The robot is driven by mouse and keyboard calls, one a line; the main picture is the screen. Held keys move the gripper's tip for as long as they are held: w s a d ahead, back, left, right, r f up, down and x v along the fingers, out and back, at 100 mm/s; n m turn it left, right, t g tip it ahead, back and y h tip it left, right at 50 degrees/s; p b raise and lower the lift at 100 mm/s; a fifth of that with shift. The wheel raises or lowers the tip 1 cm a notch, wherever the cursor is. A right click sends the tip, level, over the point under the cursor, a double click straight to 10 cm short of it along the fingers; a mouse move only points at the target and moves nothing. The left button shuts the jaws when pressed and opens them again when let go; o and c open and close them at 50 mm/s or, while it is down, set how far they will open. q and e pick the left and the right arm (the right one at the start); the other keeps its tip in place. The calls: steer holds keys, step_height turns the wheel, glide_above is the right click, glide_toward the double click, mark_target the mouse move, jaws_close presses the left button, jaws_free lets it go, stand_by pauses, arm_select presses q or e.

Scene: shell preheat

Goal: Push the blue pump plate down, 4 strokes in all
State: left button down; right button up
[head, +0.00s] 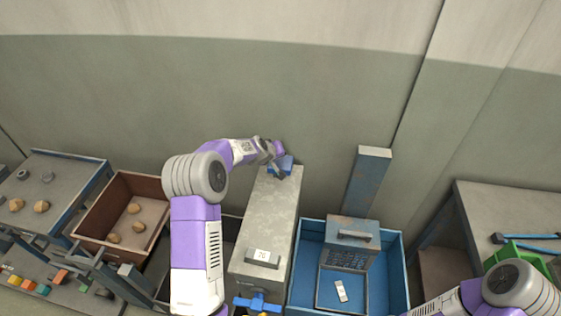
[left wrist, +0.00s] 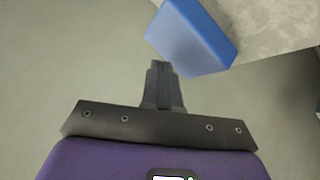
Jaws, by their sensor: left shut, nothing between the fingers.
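The blue pump plate (head: 287,161) is at the far end of the long grey cabinet top, partly hidden by my left gripper in the head view. In the left wrist view the plate (left wrist: 190,38) is a blue block beside the grey cabinet surface. My left gripper (head: 281,174) is shut and empty, close to the plate. Its closed fingertips (left wrist: 160,66) lie just beside the plate's edge in the left wrist view; I cannot tell whether they touch it. My right arm shows at the bottom right, but its gripper is out of the picture.
A small display reading 70 (head: 262,256) and a blue valve handle (head: 258,303) are at the cabinet's near end. A blue bin (head: 397,270) stands to its right. A brown crate (head: 110,190) and workbench (head: 75,168) are left. The wall is behind.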

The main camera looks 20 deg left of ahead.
mark_target(279, 163)
arm_select(q)
steer(key=shift+r+p, duration=1.6)
steer(key=shift+r, duration=0.8)
steer(key=shift+f, duration=0.1)
stand_by(0.5)
steer(key=shift+s+r+n+p, duration=0.1)
steer(key=shift+r+n+p, duration=0.2)
steer(key=shift+n, duration=0.5)
step_height(279, 163, up, 3)
steer(key=n+p, duration=0.2)
steer(key=n, duration=0.5)
steer(key=n+h+p, duration=0.1)
steer(key=n+p, duration=0.2)
steer(key=n, duration=0.5)
steer(key=shift+d+r, duration=0.1)
steer(key=shift+r, duration=0.1)
